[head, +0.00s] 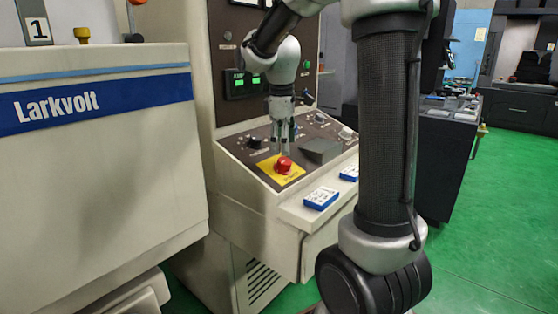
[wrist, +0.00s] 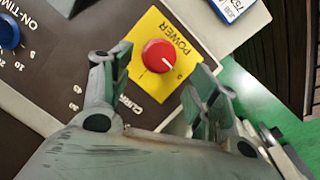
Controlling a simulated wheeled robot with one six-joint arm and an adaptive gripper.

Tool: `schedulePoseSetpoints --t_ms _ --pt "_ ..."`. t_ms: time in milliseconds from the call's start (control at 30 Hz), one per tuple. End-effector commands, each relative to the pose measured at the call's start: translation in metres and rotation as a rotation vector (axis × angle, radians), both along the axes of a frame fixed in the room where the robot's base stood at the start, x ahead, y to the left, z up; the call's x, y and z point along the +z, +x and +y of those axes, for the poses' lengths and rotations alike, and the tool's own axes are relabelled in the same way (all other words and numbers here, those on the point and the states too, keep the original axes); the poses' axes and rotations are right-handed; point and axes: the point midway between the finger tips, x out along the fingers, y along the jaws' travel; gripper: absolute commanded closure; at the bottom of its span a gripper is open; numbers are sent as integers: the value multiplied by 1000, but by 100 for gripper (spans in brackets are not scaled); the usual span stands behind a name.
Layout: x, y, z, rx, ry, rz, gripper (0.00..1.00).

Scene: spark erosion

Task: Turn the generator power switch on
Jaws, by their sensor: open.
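The generator power switch (wrist: 160,56) is a round red knob with a white pointer line, on a yellow plate (wrist: 146,28) marked POWER in the wrist view. In the head view the red knob (head: 284,165) sits on the front of the sloping dark control panel. The white line points toward the lower right in the wrist view, near a small mark on the plate. My gripper (wrist: 156,84) is open, its two fingers apart on either side of the knob's near side. In the head view my gripper (head: 281,148) points down just behind the knob. Whether a finger touches it, I cannot tell.
A blue ON-TIME knob (wrist: 8,33) and a CURRENT label lie near the fingers. A grey box-like part (head: 321,150) stands right of the knob. Blue-and-white boxes (head: 321,198) lie on the front ledge. The Larkvolt cabinet (head: 100,170) fills the left.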

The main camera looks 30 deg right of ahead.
Motion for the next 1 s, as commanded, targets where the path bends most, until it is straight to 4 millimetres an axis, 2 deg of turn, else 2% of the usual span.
schedulePoseSetpoints --t_ms 200,333,500,700,767,967,1000 --pt "-38 3 -4 -2 1 5 40" --pt "-54 5 -6 -2 1 3 40" --pt "-62 6 -7 -3 1 0 40" --pt "-62 6 -7 -4 1 -1 40" --pt "-62 6 -7 -4 1 0 49" --pt "-62 6 -7 -4 1 0 85" --pt "-62 6 -7 -4 1 0 85"
